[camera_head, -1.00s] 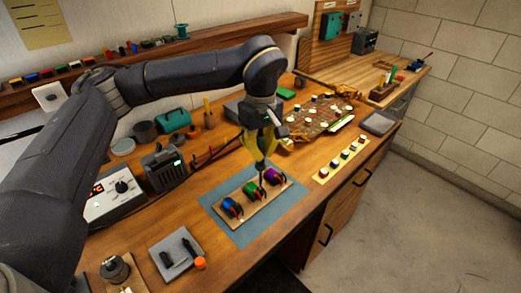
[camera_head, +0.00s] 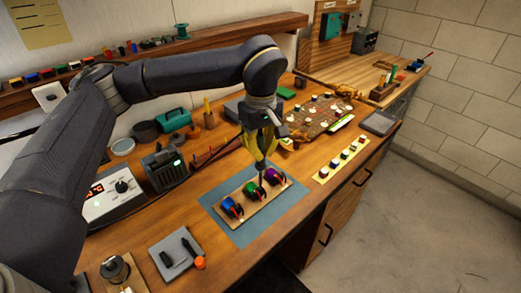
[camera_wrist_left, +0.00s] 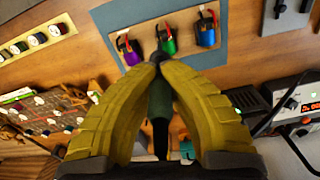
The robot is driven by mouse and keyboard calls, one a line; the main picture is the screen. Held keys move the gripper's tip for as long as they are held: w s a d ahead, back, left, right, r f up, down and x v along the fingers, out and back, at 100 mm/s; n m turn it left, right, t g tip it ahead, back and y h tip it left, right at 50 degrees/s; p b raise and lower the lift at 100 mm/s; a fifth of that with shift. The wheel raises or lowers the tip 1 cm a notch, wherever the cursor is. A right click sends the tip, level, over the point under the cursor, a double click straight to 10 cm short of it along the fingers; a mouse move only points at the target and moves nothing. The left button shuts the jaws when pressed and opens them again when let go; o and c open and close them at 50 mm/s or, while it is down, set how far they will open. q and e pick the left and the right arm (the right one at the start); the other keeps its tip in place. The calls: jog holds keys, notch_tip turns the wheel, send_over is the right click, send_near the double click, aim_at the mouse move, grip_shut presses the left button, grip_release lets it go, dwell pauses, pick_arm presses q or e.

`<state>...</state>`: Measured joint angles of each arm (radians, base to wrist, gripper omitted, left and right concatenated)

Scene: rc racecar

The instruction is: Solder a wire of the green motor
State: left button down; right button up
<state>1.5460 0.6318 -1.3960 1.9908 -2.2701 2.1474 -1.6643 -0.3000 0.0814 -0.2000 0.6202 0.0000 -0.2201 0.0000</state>
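My left gripper (camera_head: 260,163) has yellow fingers closed around a slim, dark soldering iron, seen between the fingers in the wrist view (camera_wrist_left: 159,105). The iron points down over the motor board. The green motor (camera_head: 250,191) is in the middle of a small wooden board (camera_head: 262,207), between the blue motor (camera_head: 228,205) and the purple motor (camera_head: 273,176). The iron's tip is close to the green motor; I cannot tell whether it touches. In the wrist view the green motor (camera_wrist_left: 166,43) is just beyond the fingertips. My right gripper is not in view.
A blue-grey mat (camera_head: 248,233) lies under the motor board. A soldering station (camera_head: 112,199) stands at left, with a dark box (camera_head: 164,168) beside it. A yellow strip (camera_head: 341,158) with several round parts lies to the right. A grey pad (camera_head: 177,254) lies at the front.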

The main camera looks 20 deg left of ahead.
aim_at(260, 135)
pick_arm(q)
jog(key=shift+r, duration=3)
